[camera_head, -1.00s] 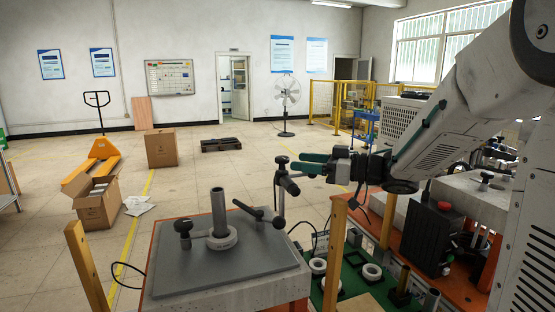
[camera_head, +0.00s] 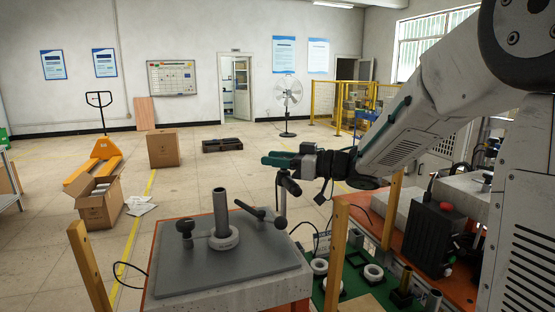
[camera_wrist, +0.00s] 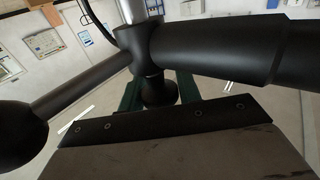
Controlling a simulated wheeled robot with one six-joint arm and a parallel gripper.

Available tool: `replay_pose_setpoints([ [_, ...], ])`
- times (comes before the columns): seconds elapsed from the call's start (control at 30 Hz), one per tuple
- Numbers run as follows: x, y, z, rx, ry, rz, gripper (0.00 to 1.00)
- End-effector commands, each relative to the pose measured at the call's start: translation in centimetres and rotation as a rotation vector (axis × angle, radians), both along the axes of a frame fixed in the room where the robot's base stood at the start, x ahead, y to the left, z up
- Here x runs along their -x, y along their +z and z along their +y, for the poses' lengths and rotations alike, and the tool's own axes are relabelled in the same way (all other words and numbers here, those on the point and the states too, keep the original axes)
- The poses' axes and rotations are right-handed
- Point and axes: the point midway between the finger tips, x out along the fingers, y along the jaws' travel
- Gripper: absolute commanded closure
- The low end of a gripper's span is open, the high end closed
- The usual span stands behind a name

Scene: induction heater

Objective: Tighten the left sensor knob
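A thin upright rod with a black clamp and knob (camera_head: 290,184) stands at the back right corner of the heater's grey plate. My gripper (camera_head: 276,160), with green fingers, is at the top of this clamp in the head view. A short black knob (camera_wrist: 160,90) points towards my gripper (camera_wrist: 160,96). One green finger shows on each side of it, apart from each other. Whether the fingers touch the knob cannot be told.
The heater plate (camera_head: 185,270) carries an upright grey post (camera_head: 221,212) and a black bar handle (camera_head: 250,210). A wooden post (camera_head: 337,255), green tray with rings (camera_head: 373,272) and black box with a red button (camera_head: 432,235) stand to the right.

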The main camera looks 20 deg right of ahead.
Motion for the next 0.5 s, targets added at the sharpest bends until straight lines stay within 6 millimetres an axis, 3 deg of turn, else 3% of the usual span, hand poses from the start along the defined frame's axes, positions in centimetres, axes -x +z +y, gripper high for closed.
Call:
replay_pose_setpoints([
  [0.03, 0.01, 0.00, -0.01, 0.000, 0.000, 0.000, 0.81],
  [0.07, 0.01, 0.00, -0.02, 0.000, 0.000, 0.000, 0.89],
  [0.1, 0.01, 0.00, -0.02, 0.000, 0.000, 0.000, 0.91],
  [0.5, -0.13, 0.01, -0.18, 0.000, -0.129, 0.000, 0.90],
])
